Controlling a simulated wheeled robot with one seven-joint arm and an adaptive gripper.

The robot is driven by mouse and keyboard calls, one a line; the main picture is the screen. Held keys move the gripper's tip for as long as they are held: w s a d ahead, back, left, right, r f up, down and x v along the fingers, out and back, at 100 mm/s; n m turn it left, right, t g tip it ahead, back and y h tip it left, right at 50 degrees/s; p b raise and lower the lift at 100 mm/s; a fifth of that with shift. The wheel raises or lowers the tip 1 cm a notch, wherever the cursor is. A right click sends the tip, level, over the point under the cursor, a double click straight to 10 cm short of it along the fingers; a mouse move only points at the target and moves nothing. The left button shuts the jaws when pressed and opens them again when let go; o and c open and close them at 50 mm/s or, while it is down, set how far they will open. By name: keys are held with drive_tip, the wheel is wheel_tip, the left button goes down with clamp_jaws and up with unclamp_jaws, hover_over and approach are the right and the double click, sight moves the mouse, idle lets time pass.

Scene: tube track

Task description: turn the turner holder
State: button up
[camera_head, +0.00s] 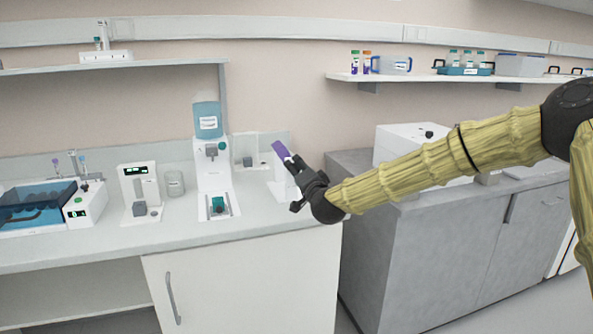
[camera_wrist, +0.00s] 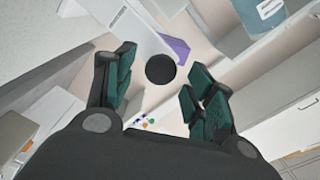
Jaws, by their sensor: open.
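My gripper (camera_head: 301,183) is at the right end of the white counter, beside a white device with a purple part (camera_head: 280,149) on top. In the wrist view my gripper (camera_wrist: 160,82) is open, its green-padded fingers spread apart. A dark round piece (camera_wrist: 161,68) shows between the fingers. I cannot tell for sure whether this is the turner holder, or whether a finger touches it. The purple part (camera_wrist: 176,48) is just beyond it, beside a white panel. In the head view my gripper hides part of the device.
A dispenser with a blue bottle (camera_head: 208,120) stands left of the device. A small display unit (camera_head: 139,190), a jar (camera_head: 175,184) and a blue bath (camera_head: 38,204) are farther left. Grey cabinets (camera_head: 430,250) stand to the right under my arm. A shelf (camera_head: 450,78) is above.

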drive_tip(key=v, duration=0.9)
drive_tip(key=shift+w+a+m+p, duration=0.65)
drive_tip(key=shift+w+m+p, duration=1.8)
drive_tip(key=shift+p, duration=2.3)
drive_tip(key=shift+w+a+m+p, duration=0.6)
drive_tip(key=shift+w+m+p, duration=0.75)
drive_tip(key=shift+m+p, duration=2.75)
drive_tip(key=shift+w+a+m+p, duration=0.65)
drive_tip(key=shift+w+m+p, duration=1.5)
drive_tip(key=shift+p, duration=3.2)
drive_tip(key=shift+s, duration=0.2)
drive_tip(key=c, duration=1.1)
